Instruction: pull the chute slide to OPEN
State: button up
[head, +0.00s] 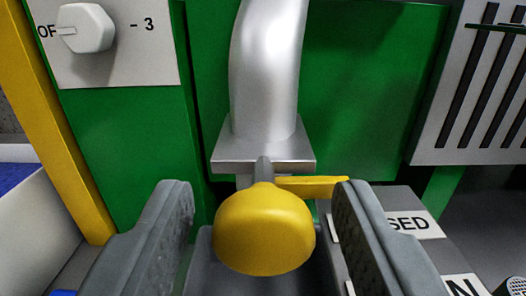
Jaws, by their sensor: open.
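The chute slide's yellow knob (265,229) is in the lower middle of the head view, at the near end of a short grey rod. A yellow pointer (312,186) extends to the right from behind the knob. Above it the silver chute (268,70) comes down to a flat metal plate (262,157). My gripper (265,215) is open, with one grey finger on each side of the knob. The right fingertip overlaps the pointer's tip in the picture; I cannot tell if they touch. A label at right, partly hidden by that finger, reads "SED" (410,224).
A white panel with a rotary dial (86,28) is at upper left, beside a yellow post (55,130). A slotted grey vent panel (485,90) is at upper right. Green machine panels (365,95) stand behind the chute. Another label (465,287) ending in "N" is at lower right.

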jog(key=shift+w, duration=0.55)
grip_shut()
jog(key=shift+s, duration=2.15)
grip_release()
jog(key=shift+s, duration=0.1)
jog(key=s, duration=1.7)
jog(key=shift+s, duration=0.2)
